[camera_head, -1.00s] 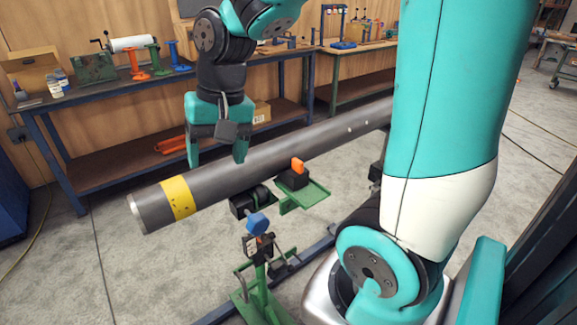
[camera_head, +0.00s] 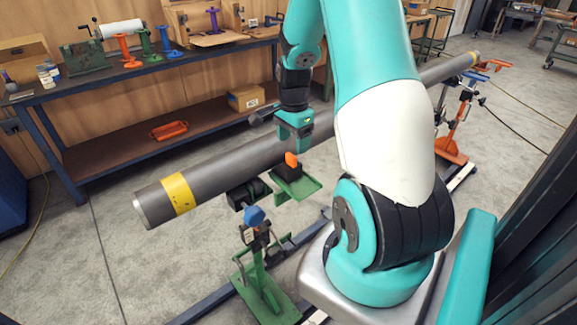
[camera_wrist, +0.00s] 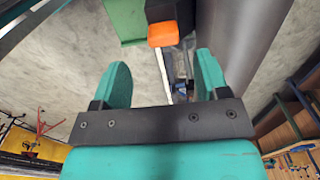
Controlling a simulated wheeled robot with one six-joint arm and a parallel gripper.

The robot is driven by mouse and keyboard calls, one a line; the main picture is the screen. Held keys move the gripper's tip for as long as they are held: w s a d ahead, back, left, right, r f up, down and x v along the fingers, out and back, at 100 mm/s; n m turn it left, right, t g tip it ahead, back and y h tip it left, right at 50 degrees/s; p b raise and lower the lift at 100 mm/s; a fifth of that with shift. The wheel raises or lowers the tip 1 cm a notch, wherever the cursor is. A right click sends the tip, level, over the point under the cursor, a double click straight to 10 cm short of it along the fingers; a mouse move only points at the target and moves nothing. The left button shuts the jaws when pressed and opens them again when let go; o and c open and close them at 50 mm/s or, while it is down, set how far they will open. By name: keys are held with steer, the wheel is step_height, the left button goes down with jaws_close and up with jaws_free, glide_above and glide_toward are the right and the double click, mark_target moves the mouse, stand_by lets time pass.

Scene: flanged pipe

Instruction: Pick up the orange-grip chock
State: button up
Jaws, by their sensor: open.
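The orange-grip chock (camera_head: 290,166) is a black block with an upright orange grip. It sits on a green tray (camera_head: 304,188) beside the long grey pipe (camera_head: 220,164). In the wrist view the orange grip (camera_wrist: 163,34) shows beyond my fingertips, roughly between them and toward the top. My gripper (camera_head: 298,144) is just above and behind the chock in the head view, close to the pipe. In the wrist view my gripper (camera_wrist: 160,75) has its two teal fingers apart with nothing between them. The fingertips are partly hidden in the head view.
The pipe with a yellow band (camera_head: 178,194) runs diagonally close to my gripper. A green stand with a blue knob (camera_head: 254,216) stands in front. An orange stand (camera_head: 452,140) bears the far end. A workbench (camera_head: 180,62) lines the back wall.

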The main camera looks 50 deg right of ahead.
steer(key=shift+w+a+f+p, duration=0.15)
steer(key=shift+f+p, duration=0.35)
steer(key=shift+f, duration=1.15)
steer(key=shift+w+d+f+p, duration=0.1)
steer(key=shift+f+p, duration=0.4)
steer(key=shift+f, duration=1.1)
steer(key=c, duration=1.1)
steer(key=shift+r, duration=0.1)
steer(key=shift+s+a+r+b, duration=0.1)
steer(key=shift+s+r+b, duration=0.25)
steer(key=shift+s, duration=0.1)
steer(key=s+a+r+b, duration=0.3)
steer(key=s+r, duration=0.4)
steer(key=s, duration=0.5)
steer(key=p, duration=1)
glide_above(294, 156)
steer(key=s, duration=0.3)
steer(key=shift+w+a+f+b, duration=0.1)
steer(key=shift+a+f+b, duration=0.05)
steer(key=shift+f+b, duration=1)
steer(key=shift+w+a+f+b, duration=0.1)
steer(key=shift+f+b, duration=0.9)
steer(key=shift+f, duration=0.3)
steer(key=shift+w+a+f+b, duration=0.1)
steer(key=shift+a+f+b, duration=0.05)
steer(key=shift+f+b, duration=1)
